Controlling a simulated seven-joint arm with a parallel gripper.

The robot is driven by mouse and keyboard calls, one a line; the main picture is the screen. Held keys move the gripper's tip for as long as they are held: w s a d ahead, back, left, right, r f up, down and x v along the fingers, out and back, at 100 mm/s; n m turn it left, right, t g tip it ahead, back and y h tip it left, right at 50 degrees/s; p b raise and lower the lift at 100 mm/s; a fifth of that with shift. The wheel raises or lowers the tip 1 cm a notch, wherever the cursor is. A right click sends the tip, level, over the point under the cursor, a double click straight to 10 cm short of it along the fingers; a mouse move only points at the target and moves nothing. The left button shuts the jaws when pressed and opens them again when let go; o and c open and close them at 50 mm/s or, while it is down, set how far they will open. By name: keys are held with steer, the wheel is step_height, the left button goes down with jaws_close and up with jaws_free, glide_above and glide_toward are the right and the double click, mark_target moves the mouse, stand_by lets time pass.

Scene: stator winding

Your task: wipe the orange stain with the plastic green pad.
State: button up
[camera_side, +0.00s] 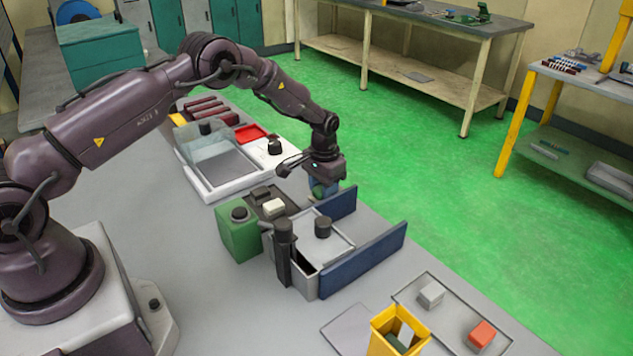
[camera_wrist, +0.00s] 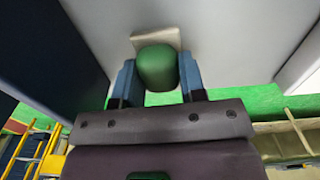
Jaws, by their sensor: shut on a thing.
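My gripper (camera_side: 322,184) is at the far edge of the grey table, beyond the block of bins, pointing down. In the wrist view its two blue fingers (camera_wrist: 157,66) are shut on a rounded green thing (camera_wrist: 157,72), which looks like the green pad. In the side view the green pad (camera_side: 318,191) shows only as a small patch between the fingers. A beige square patch (camera_wrist: 144,41) lies behind the pad in the wrist view; whether they touch I cannot tell. I cannot make out an orange stain in either view.
Blue panels (camera_side: 364,262) and a grey bin unit with dark knobs stand just in front of my gripper. A green canister (camera_side: 239,232) is left of them. A clear-walled tray (camera_side: 212,160) lies behind left. A yellow bin (camera_side: 386,347) and an orange-red block (camera_side: 482,333) are front right.

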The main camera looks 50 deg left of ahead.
steer(key=shift+d+r, duration=0.1)
steer(key=shift+d, duration=0.3)
steer(key=shift+a+r, duration=0.1)
steer(key=shift+r, duration=3.95)
